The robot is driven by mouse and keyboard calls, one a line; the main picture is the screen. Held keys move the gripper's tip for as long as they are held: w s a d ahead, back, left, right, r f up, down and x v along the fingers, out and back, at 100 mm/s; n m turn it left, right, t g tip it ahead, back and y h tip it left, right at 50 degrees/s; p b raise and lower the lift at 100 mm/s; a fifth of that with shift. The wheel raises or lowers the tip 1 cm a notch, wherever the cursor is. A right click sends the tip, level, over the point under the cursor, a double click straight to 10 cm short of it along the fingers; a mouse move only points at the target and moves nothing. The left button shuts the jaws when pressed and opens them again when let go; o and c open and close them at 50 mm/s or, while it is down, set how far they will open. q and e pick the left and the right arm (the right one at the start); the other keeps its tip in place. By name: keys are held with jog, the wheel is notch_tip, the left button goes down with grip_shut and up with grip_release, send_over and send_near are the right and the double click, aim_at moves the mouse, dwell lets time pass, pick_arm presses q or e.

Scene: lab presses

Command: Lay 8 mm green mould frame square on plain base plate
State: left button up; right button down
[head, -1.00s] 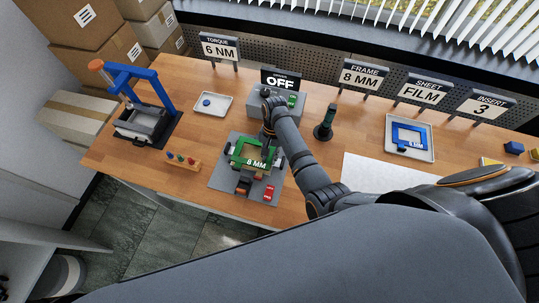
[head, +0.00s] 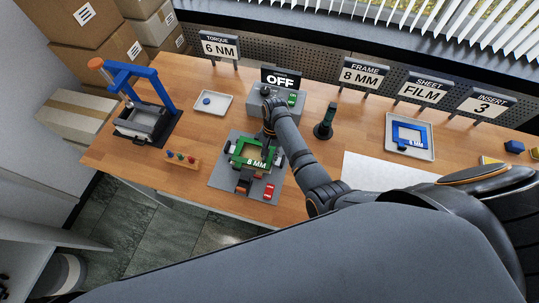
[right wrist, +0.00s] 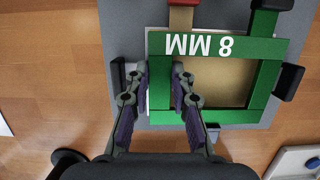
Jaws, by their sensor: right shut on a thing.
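The green mould frame (head: 240,161), marked 8 MM, is at the grey press fixture on the table. In the right wrist view the frame (right wrist: 200,117) surrounds a plain tan surface (right wrist: 222,82), seen through its opening. A thin pale edge shows along the frame's left side there; I cannot tell whether the frame rests fully flat. My right gripper (head: 268,138) is shut on the frame's side bar, with one finger on each side of it in the right wrist view (right wrist: 160,75). My left gripper is not in view.
The grey fixture (head: 219,181) has black side clamps (right wrist: 289,82) and a red block (head: 268,192). A control box (head: 292,102) reading OFF stands behind. A rack of small coloured pegs (head: 181,158) and a blue press (head: 160,95) are left. A white sheet (head: 375,172) lies right.

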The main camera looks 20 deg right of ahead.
dwell(0.4)
jog(key=c, duration=1.1)
grip_release()
jog(key=v, duration=0.7)
jog(key=shift+w+r, duration=0.1)
jog(key=shift+r, duration=0.15)
